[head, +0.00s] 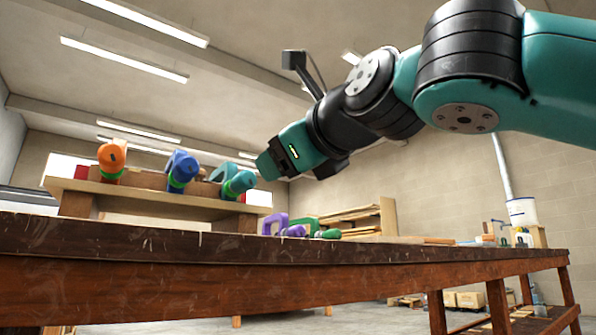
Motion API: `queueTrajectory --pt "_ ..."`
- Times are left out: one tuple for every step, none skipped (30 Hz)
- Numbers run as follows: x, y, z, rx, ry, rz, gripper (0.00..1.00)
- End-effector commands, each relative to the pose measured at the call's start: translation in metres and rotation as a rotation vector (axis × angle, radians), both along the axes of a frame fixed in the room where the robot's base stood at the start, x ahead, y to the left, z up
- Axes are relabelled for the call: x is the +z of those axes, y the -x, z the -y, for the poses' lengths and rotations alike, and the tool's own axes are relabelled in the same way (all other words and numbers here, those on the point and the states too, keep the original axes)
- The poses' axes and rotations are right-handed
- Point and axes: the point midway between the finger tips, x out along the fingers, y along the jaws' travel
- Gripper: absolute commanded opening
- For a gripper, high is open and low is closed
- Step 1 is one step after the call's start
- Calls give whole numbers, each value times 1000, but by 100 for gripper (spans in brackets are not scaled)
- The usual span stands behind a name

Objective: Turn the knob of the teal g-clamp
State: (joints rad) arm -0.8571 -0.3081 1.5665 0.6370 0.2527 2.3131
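The teal g-clamp (237,184) is the rightmost of three clamps in a row on a raised wooden board. Its rounded end faces me, with a green band beside it. My gripper (267,166) points down and left, a little to the right of and above the teal clamp. In the picture a small gap shows between them, and no contact is visible. The fingers are small and seen from the side, so their opening cannot be made out. Much of the teal clamp's frame is hidden behind its front end.
A blue clamp (181,170) and an orange clamp (112,158) stand left of the teal one. A purple clamp (275,222) and a green clamp (328,233) lie lower right. The workbench edge (150,240) crosses the foreground. Open air surrounds my arm.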

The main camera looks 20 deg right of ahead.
Motion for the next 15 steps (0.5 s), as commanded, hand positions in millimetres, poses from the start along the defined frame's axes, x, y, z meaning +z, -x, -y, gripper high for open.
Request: queueTrajectory --pt "-6 7 -1 5 -2 5 65" --pt "-6 10 -1 3 -1 6 65" --pt "-5 13 1 3 0 7 65" --pt "-4 16 2 2 0 6 65" --pt "-4 18 2 2 0 6 65" --pt "-3 21 4 0 0 5 65" --pt "-3 22 4 1 0 5 65" --pt "-2 24 4 1 1 3 65" --pt "-2 25 5 0 1 2 65" --pt "-2 26 6 0 0 1 65" --pt "-1 26 6 1 1 1 65" --pt "-1 27 6 0 1 0 65" --pt "0 27 6 -1 1 -1 65" --pt "0 27 6 -1 1 -1 65" --pt "0 27 7 -1 2 0 65"
